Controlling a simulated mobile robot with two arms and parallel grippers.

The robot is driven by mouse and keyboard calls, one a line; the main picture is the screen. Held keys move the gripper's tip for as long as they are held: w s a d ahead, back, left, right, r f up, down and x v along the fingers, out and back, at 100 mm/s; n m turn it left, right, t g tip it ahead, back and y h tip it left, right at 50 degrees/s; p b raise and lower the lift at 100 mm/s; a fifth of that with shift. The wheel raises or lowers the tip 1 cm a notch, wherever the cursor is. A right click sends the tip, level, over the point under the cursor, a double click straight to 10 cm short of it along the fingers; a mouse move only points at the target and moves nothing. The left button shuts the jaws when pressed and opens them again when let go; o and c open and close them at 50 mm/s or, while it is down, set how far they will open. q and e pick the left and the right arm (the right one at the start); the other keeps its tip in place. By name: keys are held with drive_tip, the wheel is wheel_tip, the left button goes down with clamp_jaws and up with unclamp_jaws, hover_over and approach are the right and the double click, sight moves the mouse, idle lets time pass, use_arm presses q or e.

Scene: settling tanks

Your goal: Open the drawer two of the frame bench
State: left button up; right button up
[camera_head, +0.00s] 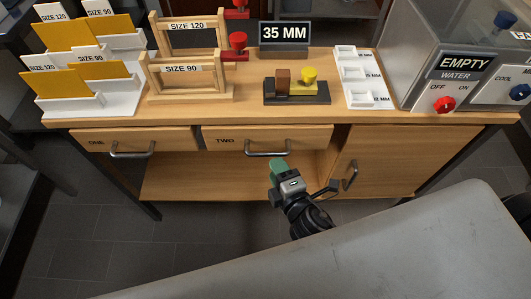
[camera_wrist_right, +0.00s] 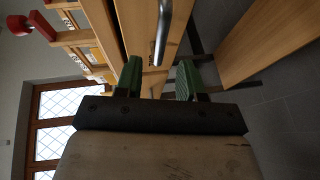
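The frame bench (camera_head: 290,118) is a wooden bench. Its drawer two (camera_head: 222,136), labelled TWO, is in the upper middle and looks shut. Its grey bar handle (camera_head: 267,153) runs across the front. My right gripper (camera_head: 279,166) is just in front of and below this handle in the head view. In the right wrist view its green fingers (camera_wrist_right: 157,80) are apart with nothing between them. The handle (camera_wrist_right: 162,35) lies ahead of the gap, beyond the fingertips, and contact is not visible. My left gripper is not in view.
Drawer one (camera_head: 110,139) is at the left and looks shut. A cupboard door (camera_head: 385,160) with a vertical handle is at the right. An open shelf (camera_head: 220,185) lies below the drawers. Wooden frames (camera_head: 190,75), a folder rack and a clear tank stand on top.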

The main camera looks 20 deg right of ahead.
sight(267, 153)
drive_tip(key=x, duration=0.6)
drive_tip(key=shift+w+f, duration=0.1)
drive_tip(key=shift+w, duration=0.25)
clamp_jaws()
